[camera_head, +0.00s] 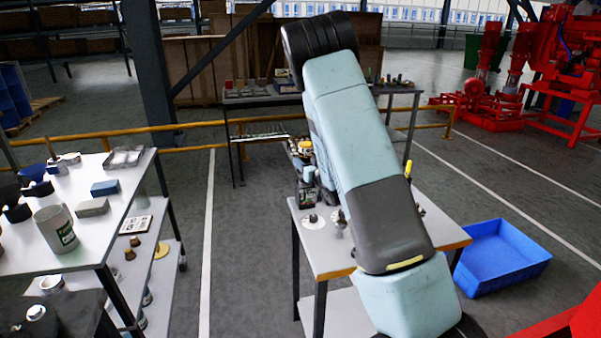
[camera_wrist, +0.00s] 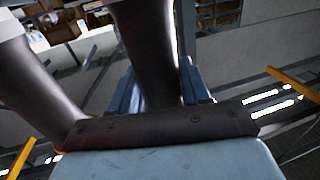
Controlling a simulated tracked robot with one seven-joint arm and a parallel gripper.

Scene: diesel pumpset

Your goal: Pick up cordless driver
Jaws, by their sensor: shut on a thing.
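My arm crosses the middle of the head view and hides my gripper there. In the wrist view my gripper (camera_wrist: 95,75) shows as dark, thick shapes above a dark bar with screws and a pale blue housing. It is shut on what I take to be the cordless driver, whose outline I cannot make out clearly. In the head view the work table (camera_head: 440,240) stands behind and below my arm. Small items, some yellow, show at its back left beside my arm.
A white table (camera_head: 128,190) at the left holds a grey cup (camera_head: 57,229), a blue box (camera_head: 105,188) and other parts. A blue bin (camera_head: 500,258) lies on the floor at the right. Yellow rails (camera_head: 185,127) run behind. Grey floor is clear between the tables.

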